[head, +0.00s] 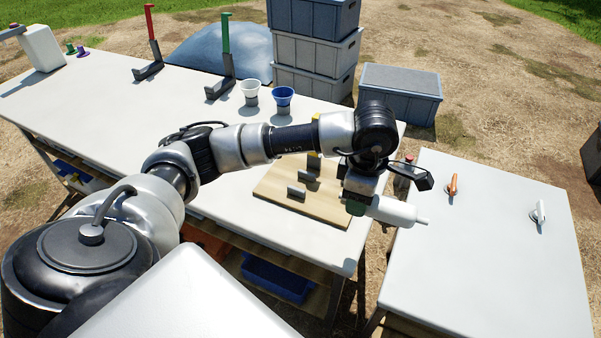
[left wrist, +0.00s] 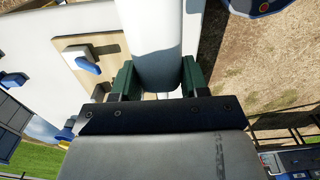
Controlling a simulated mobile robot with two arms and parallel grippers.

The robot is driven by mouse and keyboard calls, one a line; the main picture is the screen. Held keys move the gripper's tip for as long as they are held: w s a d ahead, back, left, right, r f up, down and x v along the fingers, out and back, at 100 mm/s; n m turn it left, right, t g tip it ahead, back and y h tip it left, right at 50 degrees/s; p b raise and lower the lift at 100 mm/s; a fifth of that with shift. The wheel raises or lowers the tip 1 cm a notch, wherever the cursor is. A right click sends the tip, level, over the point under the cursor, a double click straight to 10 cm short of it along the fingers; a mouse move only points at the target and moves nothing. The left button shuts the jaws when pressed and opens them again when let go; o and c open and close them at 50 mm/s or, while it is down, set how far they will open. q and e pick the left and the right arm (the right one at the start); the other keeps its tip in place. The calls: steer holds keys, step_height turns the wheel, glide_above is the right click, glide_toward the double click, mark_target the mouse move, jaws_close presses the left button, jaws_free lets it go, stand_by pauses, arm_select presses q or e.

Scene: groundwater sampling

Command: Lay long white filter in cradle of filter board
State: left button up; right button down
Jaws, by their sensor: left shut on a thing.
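The long white filter (head: 395,209) is a white cylinder with a narrow nozzle at its right end. My left gripper (head: 360,199) is shut on it and holds it near the right front corner of the table, to the right of the filter board. In the left wrist view the filter (left wrist: 157,35) sits between the green fingers of my left gripper (left wrist: 158,80). The wooden filter board (head: 275,187) lies on the table with small grey cradle supports (head: 297,191) on it, bare of any filter. The board (left wrist: 68,43) also shows in the left wrist view. My right gripper is out of view.
A second white table (head: 480,260) on the right carries an orange-handled item (head: 453,186) and a white one (head: 539,212). Two cups (head: 283,96) and red and green stands (head: 226,60) stand farther back. Stacked grey crates (head: 315,52) are behind the table.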

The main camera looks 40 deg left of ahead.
arm_select(q)
steer(key=w+n, duration=0.3)
steer(key=n, duration=3.3)
glide_above(318, 193)
step_height(318, 193, down, 7)
steer(key=shift+r, duration=0.15)
steer(key=shift+m, duration=0.3)
steer(key=shift+w+f, duration=0.1)
steer(key=shift+f, duration=1.9)
steer(key=shift+f, duration=0.1)
